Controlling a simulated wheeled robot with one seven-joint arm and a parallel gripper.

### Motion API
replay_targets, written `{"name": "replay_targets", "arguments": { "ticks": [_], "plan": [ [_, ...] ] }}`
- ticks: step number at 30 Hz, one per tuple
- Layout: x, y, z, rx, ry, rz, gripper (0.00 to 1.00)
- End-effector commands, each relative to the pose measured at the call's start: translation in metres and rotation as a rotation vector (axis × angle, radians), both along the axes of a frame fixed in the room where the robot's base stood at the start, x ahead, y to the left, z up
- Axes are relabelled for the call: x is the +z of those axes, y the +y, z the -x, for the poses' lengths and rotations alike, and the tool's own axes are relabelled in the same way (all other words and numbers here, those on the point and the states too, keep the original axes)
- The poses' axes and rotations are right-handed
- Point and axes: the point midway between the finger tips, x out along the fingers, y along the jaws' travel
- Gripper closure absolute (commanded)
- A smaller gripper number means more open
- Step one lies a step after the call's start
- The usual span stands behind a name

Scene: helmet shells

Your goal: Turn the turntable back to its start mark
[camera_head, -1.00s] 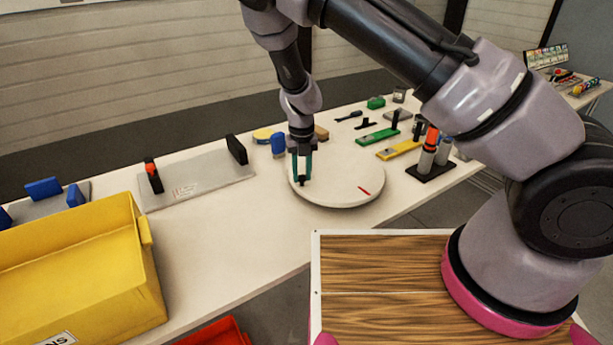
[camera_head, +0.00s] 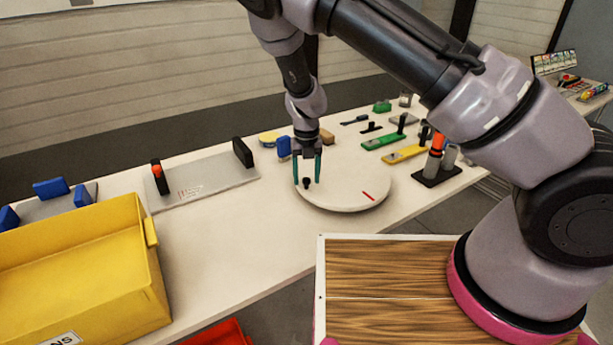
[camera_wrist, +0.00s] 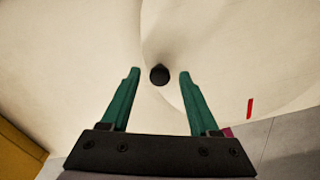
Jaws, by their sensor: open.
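The turntable (camera_head: 345,192) is a round, pale disc on the table. It has a red mark (camera_head: 368,196) near its front right edge and a small black knob (camera_head: 306,184) near its left edge. The red mark also shows in the wrist view (camera_wrist: 250,108), right of the fingers. My gripper (camera_head: 308,182) points down over the left part of the disc, its two green fingers open. In the wrist view, the round black knob top (camera_wrist: 159,75) lies between the spread fingertips (camera_wrist: 160,72), with a gap on each side. I cannot see a second mark.
A grey plate with black uprights (camera_head: 205,183) and a yellow bin (camera_head: 85,265) stand to the left. Green (camera_head: 383,142) and yellow (camera_head: 404,154) pieces and a black holder (camera_head: 437,176) lie right. The table's front is clear.

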Motion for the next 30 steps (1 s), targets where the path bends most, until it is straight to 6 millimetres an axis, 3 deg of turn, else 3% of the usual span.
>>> {"name": "replay_targets", "arguments": {
  "ticks": [5,18,30],
  "plan": [
    [0.016,0.002,0.000,0.002,-0.002,-0.004,0.38],
    [0.096,0.001,0.000,0.001,-0.002,-0.002,0.38],
    [0.108,0.000,0.000,-0.001,0.000,0.000,0.38]
  ]
}}
